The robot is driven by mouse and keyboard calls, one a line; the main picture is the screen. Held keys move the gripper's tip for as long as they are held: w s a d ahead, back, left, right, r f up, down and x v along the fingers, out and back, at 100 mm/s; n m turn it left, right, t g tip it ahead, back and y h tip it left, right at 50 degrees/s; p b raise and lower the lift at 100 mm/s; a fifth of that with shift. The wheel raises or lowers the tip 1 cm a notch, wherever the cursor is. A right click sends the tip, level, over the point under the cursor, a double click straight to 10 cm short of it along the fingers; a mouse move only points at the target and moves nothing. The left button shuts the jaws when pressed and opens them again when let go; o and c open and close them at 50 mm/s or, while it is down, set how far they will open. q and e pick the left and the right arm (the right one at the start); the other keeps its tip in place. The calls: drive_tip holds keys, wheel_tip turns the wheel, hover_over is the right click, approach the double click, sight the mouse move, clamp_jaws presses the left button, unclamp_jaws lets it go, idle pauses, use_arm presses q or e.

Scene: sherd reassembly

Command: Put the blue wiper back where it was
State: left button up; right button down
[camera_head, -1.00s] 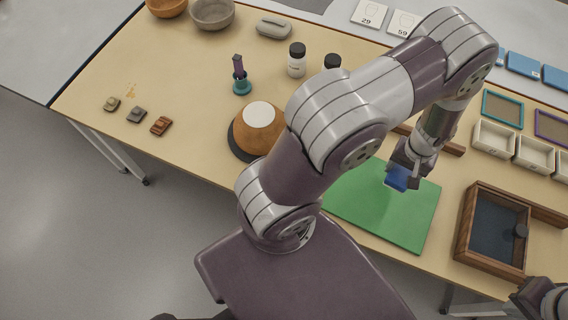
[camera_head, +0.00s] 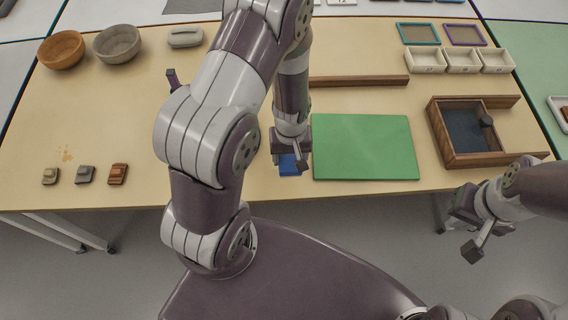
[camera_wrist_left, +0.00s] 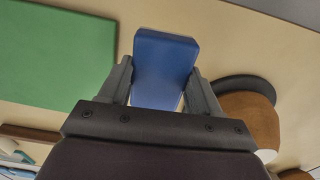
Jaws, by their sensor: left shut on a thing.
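The blue wiper (camera_head: 289,164) is a small blue block, seen just below my left gripper (camera_head: 290,150) at the left edge of the green mat (camera_head: 365,147). In the left wrist view the wiper (camera_wrist_left: 163,70) sits between both fingers of my left gripper (camera_wrist_left: 160,88), which is shut on it. Whether the wiper touches the table is hard to tell. My right gripper (camera_head: 476,236) is off the table's front edge at the right; its fingers are too small to read.
Small blocks (camera_head: 85,174) lie at the front left, with bowls (camera_head: 117,44) behind. A wooden tray (camera_head: 470,130) stands right of the mat, and a wooden bar (camera_head: 358,81) lies behind it. An orange-brown dome (camera_wrist_left: 252,118) is close beside the left gripper.

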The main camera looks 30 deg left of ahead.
sight(287, 165)
use_arm(q)
drive_tip(key=f, duration=0.4)
drive_tip(key=shift+s+a+f, duration=0.2)
drive_tip(key=shift+a+f, duration=0.05)
drive_tip(key=shift+f, duration=0.1)
drive_tip(key=shift+a, duration=0.1)
drive_tip(key=shift+f+b, duration=0.2)
drive_tip(key=shift+b, duration=0.15)
drive_tip(key=o, duration=1)
drive_tip(key=shift+r, duration=0.15)
